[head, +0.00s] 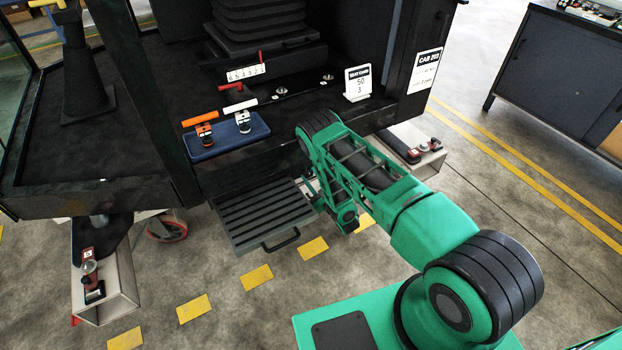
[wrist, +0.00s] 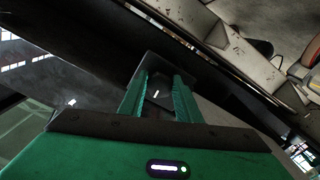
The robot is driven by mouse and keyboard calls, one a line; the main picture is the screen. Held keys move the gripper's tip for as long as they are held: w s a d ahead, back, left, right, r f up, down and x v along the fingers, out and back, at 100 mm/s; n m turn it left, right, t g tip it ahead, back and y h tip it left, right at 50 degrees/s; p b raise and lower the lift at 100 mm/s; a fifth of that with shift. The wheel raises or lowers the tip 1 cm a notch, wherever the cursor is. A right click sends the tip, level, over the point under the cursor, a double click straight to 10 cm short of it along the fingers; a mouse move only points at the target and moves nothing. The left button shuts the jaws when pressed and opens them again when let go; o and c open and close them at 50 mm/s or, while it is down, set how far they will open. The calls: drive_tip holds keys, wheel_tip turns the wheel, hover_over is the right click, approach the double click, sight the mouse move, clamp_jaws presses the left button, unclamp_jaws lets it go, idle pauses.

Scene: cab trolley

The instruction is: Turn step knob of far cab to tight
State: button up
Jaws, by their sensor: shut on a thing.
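The cab (head: 215,170) stands ahead of me, with a ribbed dark step (head: 262,215) hanging low at its front. My gripper (head: 312,190) is at the right side of this step, mostly behind my own wrist in the head view. In the wrist view, my gripper's two green fingers (wrist: 158,90) are closed on a dark knob (wrist: 155,76) with a short white mark. The fingers lie on either side of it. The knob is hidden in the head view. I cannot read its setting.
A blue tray (head: 226,137) with an orange-handled and a white-handled tool sits on the cab's front ledge. A white card (head: 357,83) stands to its right. A dark cabinet (head: 555,70) is at the right.

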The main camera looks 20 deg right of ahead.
drive_tip(key=shift+s+d+f+m, duration=0.15)
drive_tip(key=shift+f+m, duration=0.05)
drive_tip(key=shift+m, duration=0.4)
drive_tip(key=o, duration=1)
drive_tip(key=shift+c, duration=0.2)
drive_tip(key=shift+o, duration=0.5)
drive_tip(key=shift+r, duration=0.1)
